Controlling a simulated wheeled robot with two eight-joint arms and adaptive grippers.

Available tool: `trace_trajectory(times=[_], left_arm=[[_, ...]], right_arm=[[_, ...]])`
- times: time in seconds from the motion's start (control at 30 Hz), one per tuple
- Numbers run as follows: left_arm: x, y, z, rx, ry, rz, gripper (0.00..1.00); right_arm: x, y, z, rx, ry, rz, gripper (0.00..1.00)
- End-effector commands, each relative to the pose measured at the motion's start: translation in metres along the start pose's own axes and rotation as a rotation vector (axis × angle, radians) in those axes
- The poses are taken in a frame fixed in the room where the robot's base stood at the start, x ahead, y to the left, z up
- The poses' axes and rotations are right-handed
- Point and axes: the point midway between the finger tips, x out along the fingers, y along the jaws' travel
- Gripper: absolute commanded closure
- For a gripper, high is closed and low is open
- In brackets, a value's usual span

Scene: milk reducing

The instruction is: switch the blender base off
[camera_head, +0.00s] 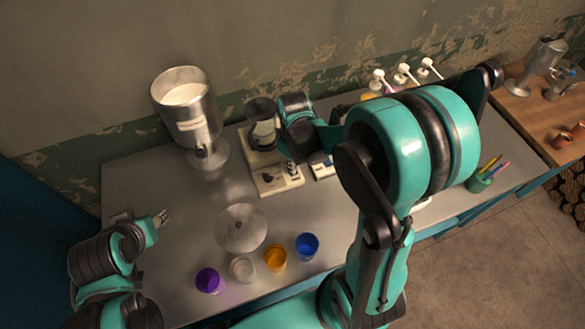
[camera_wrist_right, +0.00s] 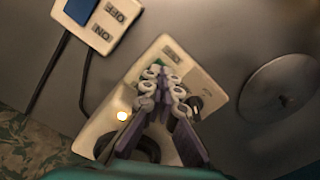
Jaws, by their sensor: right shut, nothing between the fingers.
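The cream blender base (camera_head: 282,184) stands on the grey table near the wall, with a dark jar-like cup (camera_head: 262,112) at its back. Contact cannot be told. My left gripper (camera_head: 160,219) hangs at the table's left side; its fingers are too small to read.
A cream ON/OFF box (camera_wrist_right: 108,22) with a blue switch and black cables lies beside the base. A metal dispenser (camera_head: 187,112) stands left. A round metal disc (camera_head: 241,228) and purple, clear, orange and blue cups (camera_head: 307,246) are in front. A pen holder (camera_head: 480,181) is right.

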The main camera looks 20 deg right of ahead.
Motion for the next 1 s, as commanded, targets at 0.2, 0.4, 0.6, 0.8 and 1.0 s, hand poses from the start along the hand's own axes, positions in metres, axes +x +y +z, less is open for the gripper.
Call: trace_trajectory(times=[0.2, 0.4, 0.6, 0.8, 1.0], left_arm=[[0.003, 0.0, 0.002, 0.0, 0.0, 0.0, 0.6], [0.005, 0.0, 0.004, 0.0, 0.0, 0.0, 0.6], [0.004, 0.0, 0.003, 0.0, 0.0, 0.0, 0.6], [-0.006, 0.0, -0.004, 0.0, 0.0, 0.0, 0.6], [-0.017, 0.0, -0.012, 0.0, 0.0, 0.0, 0.6]], right_arm=[[0.004, 0.0, 0.0, 0.0, 0.0, 0.0, 1.0], [0.007, 0.0, 0.0, 0.0, 0.0, 0.0, 1.0], [0.005, 0.0, 0.0, 0.0, 0.0, 0.0, 1.0], [-0.01, 0.0, 0.0, 0.0, 0.0, 0.0, 1.0], [-0.027, 0.0, 0.0, 0.0, 0.0, 0.0, 1.0]])
